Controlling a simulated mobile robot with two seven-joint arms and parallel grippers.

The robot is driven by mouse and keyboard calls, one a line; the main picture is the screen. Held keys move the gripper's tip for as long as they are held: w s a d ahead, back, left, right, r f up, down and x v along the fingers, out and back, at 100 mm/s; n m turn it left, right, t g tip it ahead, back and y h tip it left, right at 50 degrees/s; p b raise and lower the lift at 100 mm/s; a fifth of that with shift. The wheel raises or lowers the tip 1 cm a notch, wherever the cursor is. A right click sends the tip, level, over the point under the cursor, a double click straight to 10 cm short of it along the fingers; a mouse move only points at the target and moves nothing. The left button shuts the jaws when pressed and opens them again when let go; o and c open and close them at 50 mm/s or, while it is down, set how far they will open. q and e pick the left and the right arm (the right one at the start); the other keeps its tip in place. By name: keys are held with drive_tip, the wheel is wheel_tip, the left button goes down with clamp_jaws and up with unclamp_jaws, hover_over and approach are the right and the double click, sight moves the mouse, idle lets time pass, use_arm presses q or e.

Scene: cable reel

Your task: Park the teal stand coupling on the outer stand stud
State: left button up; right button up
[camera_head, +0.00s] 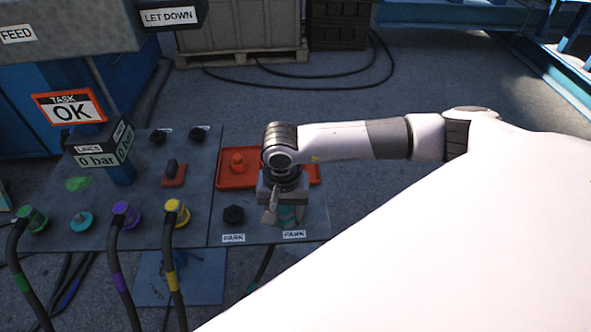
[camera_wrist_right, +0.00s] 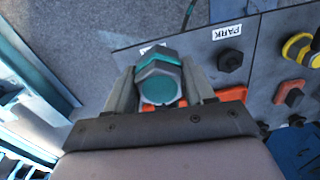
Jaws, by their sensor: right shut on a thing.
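The teal stand coupling (camera_head: 289,214) is a hex body with a teal end face and band. It also shows in the right wrist view (camera_wrist_right: 161,82), between both fingers. My right gripper (camera_head: 279,204) is shut on it, over the right front part of the grey panel, by the right PARK label (camera_head: 294,234). The outer stud is hidden behind the gripper and coupling, so I cannot tell whether they touch. The inner stand stud (camera_head: 233,215) is a bare black knob, also visible in the wrist view (camera_wrist_right: 230,60). My left gripper is not in view.
A red tray (camera_head: 225,180) with an orange knob (camera_head: 238,163) lies just behind. Green (camera_head: 35,217), purple (camera_head: 126,214) and yellow (camera_head: 177,211) hose couplings stand to the left, beside a teal port (camera_head: 82,220). A sign (camera_head: 70,108) reads OK.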

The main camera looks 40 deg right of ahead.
drive_tip(key=w+m, duration=0.1)
drive_tip(key=m, duration=0.2)
drive_tip(key=w+d+m, duration=0.1)
drive_tip(key=m, duration=0.2)
drive_tip(key=w+d+m+b, duration=0.1)
drive_tip(key=m, duration=0.2)
drive_tip(key=w+d+m+b, duration=0.1)
drive_tip(key=w+d+m, duration=0.15)
drive_tip(key=m, duration=0.75)
drive_tip(key=w+d+m+b, duration=0.2)
drive_tip(key=d+m, duration=0.1)
drive_tip(key=m, duration=0.7)
drive_tip(key=f+b, duration=0.1)
drive_tip(key=f, duration=0.1)
drive_tip(key=f+b, duration=0.4)
drive_tip(key=f, duration=0.1)
drive_tip(key=shift+s+a, duration=0.2)
drive_tip(key=shift+a, duration=0.05)
drive_tip(key=shift+f+b, duration=0.75)
drive_tip(key=shift+f, duration=0.3)
drive_tip(key=shift+f, duration=0.5)
drive_tip(key=o, duration=1.2)
drive_tip(key=shift+o, duration=0.2)
drive_tip(key=shift+r, duration=0.1)
